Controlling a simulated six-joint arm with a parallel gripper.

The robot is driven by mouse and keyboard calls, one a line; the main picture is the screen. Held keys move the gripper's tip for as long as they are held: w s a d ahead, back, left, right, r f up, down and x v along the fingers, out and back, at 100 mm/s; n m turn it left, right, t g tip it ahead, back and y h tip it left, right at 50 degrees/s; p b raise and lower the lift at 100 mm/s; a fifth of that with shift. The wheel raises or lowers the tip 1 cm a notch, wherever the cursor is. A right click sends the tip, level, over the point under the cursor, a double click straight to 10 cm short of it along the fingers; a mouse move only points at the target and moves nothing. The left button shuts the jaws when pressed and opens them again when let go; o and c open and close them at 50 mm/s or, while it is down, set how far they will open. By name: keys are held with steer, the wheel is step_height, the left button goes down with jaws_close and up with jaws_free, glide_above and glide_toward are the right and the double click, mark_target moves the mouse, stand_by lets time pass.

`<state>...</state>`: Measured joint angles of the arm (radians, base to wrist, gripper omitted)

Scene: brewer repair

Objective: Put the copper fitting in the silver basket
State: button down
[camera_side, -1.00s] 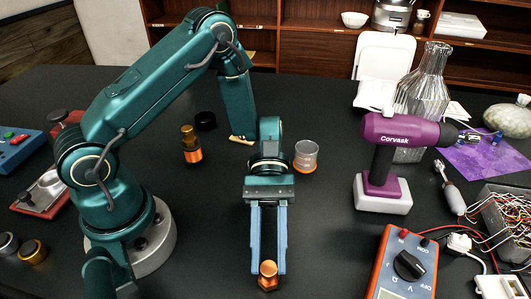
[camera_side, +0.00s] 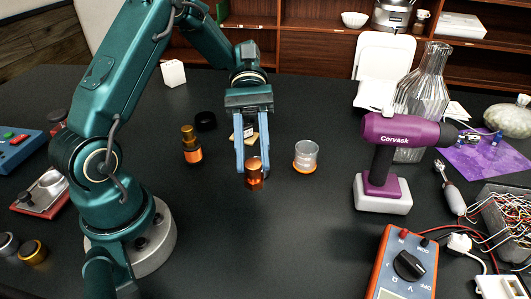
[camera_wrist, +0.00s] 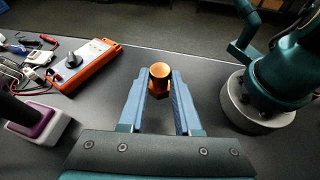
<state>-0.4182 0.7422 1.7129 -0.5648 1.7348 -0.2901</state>
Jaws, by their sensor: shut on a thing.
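The copper fitting (camera_side: 254,178) is held between the blue fingertips of my gripper (camera_side: 252,163), near the middle of the black table. In the wrist view the fitting (camera_wrist: 158,72) shows its round open end between the two fingers of my gripper (camera_wrist: 159,86). It appears clear of the table, though the height is hard to judge. A small round silver cup, which looks like the silver basket (camera_side: 8,244), sits at the far left edge beside a similar gold one (camera_side: 33,252). My gripper is well to the right of both. The silver basket does not show in the wrist view.
A brass-and-copper piece (camera_side: 191,146) and a black ring (camera_side: 205,121) stand left of my gripper. A clear cup with an orange base (camera_side: 305,158) stands to its right. The purple drill (camera_side: 384,160) and orange multimeter (camera_side: 404,266) are farther right. The front middle is clear.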

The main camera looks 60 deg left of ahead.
steer(key=w+a+f+n+t, duration=0.2)
steer(key=a+t, duration=0.1)
steer(key=w+a+f+n+t+h, duration=0.1)
steer(key=w+a+f+n+t, duration=0.1)
steer(key=a+n+t, duration=0.1)
steer(key=w+a+f+n+t+h, duration=0.1)
steer(key=w+a+n+t, duration=0.1)
steer(key=a+n+t, duration=0.1)
steer(key=shift+w+a+f, duration=0.1)
steer(key=shift+a+f, duration=0.3)
steer(key=shift+a, duration=0.45)
steer(key=shift+f, duration=1.95)
steer(key=shift+f, duration=0.15)
steer(key=c, duration=0.6)
jaws_free()
